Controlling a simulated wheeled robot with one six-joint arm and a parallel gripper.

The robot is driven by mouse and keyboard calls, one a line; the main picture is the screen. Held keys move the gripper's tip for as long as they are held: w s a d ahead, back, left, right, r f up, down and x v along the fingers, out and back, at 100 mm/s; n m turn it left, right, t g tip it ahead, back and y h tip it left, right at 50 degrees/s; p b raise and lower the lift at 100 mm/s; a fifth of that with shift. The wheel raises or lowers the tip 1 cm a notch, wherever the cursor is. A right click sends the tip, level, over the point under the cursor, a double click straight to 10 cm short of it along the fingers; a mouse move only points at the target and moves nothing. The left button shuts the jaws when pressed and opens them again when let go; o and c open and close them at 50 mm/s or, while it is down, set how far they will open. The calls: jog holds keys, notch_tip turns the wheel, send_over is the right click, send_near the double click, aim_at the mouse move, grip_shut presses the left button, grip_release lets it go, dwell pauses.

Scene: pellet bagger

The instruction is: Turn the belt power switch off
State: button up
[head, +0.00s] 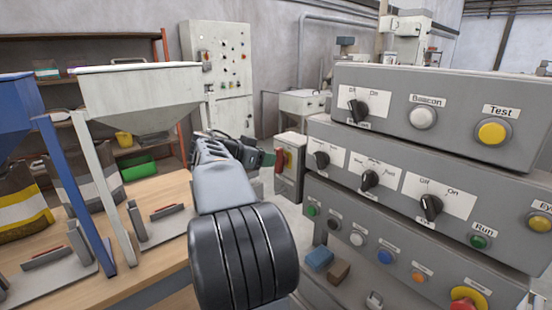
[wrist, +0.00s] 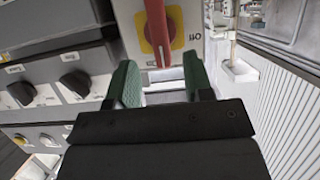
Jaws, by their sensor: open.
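A red switch handle (wrist: 156,28) sits on a yellow plate on a grey box, straight ahead in the wrist view. An "Off" label beside it appears upside down there. The same red handle (head: 281,160) shows at the centre of the head view. No name for this switch is readable. My gripper (wrist: 162,82) is open, its green fingers on either side of the handle's lower end in the picture. I cannot tell whether they touch it. In the head view my gripper (head: 263,158) is close to the box, partly hidden by my own arm.
Stacked grey control panels (head: 440,100) with knobs and buttons stand close on the right. A wooden table (head: 150,265) with a white hopper (head: 140,90) is on the left. A white cabinet (head: 232,75) stands behind. Blue and brown blocks (head: 320,258) lie low near the panels.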

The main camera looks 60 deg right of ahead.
aim_at(280, 161)
jog(key=shift+x, duration=2.7)
jog(key=shift+c, duration=0.3)
jog(key=c, duration=0.5)
jog(key=shift+c, duration=0.2)
